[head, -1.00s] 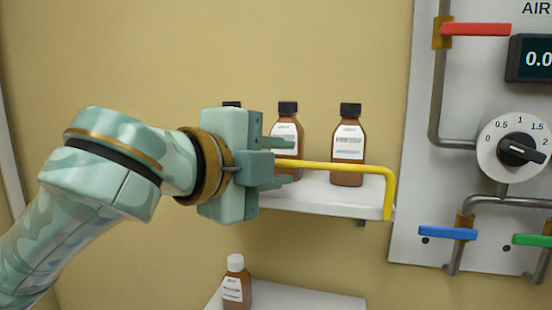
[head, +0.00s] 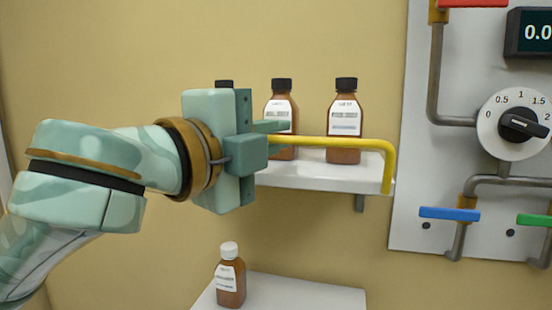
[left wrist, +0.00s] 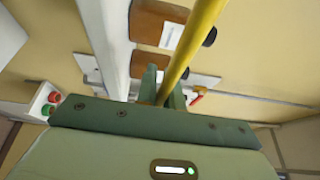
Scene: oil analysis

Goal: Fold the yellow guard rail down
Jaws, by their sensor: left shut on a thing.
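The yellow guard rail (head: 345,143) stands raised along the front of the upper white shelf (head: 330,180), crossing in front of the brown bottles. Its right end bends down to the shelf's front right corner. My left gripper (head: 276,141) is shut on the rail's left part, which the gripper hides. In the left wrist view the rail (left wrist: 192,45) runs down between the fingers of the left gripper (left wrist: 163,88). My right gripper is not in view.
Brown bottles (head: 345,120) (head: 281,108) stand on the upper shelf; another is mostly hidden behind my gripper. A lower shelf (head: 300,290) holds one white-capped bottle (head: 230,277). A panel with a dial (head: 515,124) and blue handle (head: 449,214) is at right.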

